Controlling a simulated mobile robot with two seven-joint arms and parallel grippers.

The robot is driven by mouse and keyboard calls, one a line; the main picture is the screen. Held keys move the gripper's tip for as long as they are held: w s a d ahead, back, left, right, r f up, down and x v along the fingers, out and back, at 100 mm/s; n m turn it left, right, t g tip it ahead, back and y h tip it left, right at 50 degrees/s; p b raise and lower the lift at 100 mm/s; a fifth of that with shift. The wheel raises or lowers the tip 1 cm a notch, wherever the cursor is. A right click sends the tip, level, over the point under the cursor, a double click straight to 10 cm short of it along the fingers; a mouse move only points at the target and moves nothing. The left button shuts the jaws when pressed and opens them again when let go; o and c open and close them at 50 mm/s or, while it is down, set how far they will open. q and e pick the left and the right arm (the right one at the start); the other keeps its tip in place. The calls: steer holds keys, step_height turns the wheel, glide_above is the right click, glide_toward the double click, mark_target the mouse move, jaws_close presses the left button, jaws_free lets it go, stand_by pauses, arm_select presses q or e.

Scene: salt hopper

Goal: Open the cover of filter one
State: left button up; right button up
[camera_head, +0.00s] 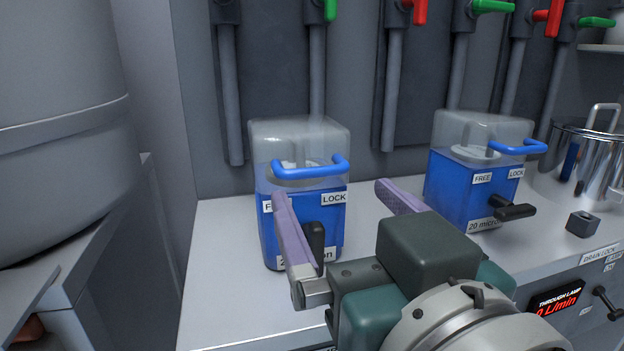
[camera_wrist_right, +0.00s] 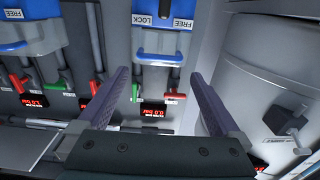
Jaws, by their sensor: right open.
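The nearer filter on the left has a blue body (camera_head: 300,215), a clear cover (camera_head: 300,138) and a blue handle (camera_head: 312,170) on its front. The cover looks closed. A black lever (camera_head: 316,242) sits low on its front, partly behind a finger, near FREE and LOCK labels. My right gripper (camera_head: 328,188) is open and empty in front of this filter, its fingers to either side of the lever in the picture. A blue handle (camera_wrist_right: 160,57) also shows beyond the fingers in the wrist view. No number marks which filter is one. My left gripper is out of view.
A second like filter (camera_head: 470,190) stands to the right, with a steel pot (camera_head: 590,155) beyond it. Pipes with red and green valve handles (camera_head: 420,10) line the wall. A large grey vessel (camera_head: 60,120) stands at the left. The counter (camera_head: 215,270) is bare left of the filter.

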mark_target(316, 171)
steer(key=b+x, duration=0.1)
steer(key=x, duration=0.5)
steer(key=shift+w+a, duration=0.1)
steer(key=shift+w, duration=0.2)
jaws_close()
stand_by(0.5)
